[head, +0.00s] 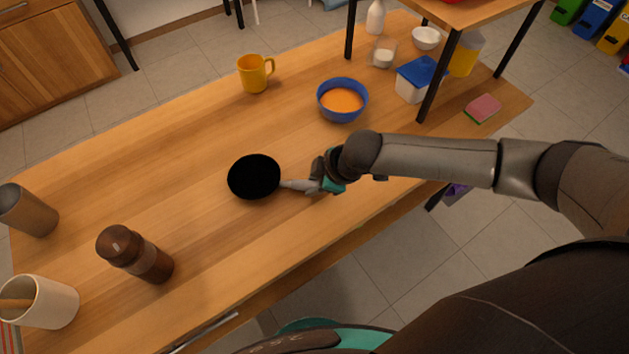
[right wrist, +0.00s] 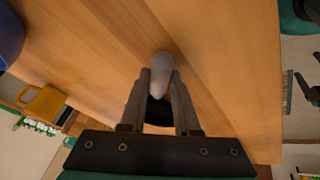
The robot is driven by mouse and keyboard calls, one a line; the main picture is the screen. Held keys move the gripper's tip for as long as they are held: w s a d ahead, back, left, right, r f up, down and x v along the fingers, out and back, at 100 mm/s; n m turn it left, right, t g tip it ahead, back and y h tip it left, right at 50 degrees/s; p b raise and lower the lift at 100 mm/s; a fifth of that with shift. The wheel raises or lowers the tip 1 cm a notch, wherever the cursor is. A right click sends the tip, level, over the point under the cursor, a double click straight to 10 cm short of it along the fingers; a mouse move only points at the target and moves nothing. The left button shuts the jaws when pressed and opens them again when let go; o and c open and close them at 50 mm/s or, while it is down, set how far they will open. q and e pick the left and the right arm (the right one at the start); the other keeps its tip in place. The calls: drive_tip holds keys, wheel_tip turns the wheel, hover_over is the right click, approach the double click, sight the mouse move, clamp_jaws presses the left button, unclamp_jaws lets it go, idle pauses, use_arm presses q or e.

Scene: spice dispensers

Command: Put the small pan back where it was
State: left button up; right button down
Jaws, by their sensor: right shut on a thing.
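The small pan (head: 254,176) is black and round with a grey handle (head: 298,185). It is over the middle of the wooden table, its handle pointing right; I cannot tell whether it touches the wood. My right gripper (head: 313,184) is shut on the handle. In the right wrist view the handle's rounded grey end (right wrist: 161,75) sits between the two fingers of the gripper (right wrist: 161,88), and a little of the black pan (right wrist: 159,112) shows behind them. My left gripper is in neither view.
On the table (head: 190,150) stand a blue bowl (head: 342,115) with orange contents, a yellow mug (head: 255,74), a brown grinder (head: 135,254), a white pot (head: 45,303) and a grey cylinder (head: 28,210). A lidded box (head: 415,84) and a raised shelf (head: 480,12) are at the upper right.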

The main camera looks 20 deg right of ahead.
drive_tip(key=c, duration=0.6)
unclamp_jaws()
drive_tip(key=shift+f, duration=0.1)
drive_tip(key=shift+c, duration=0.2)
drive_tip(key=p+v, duration=0.3)
drive_tip(key=v, duration=0.9)
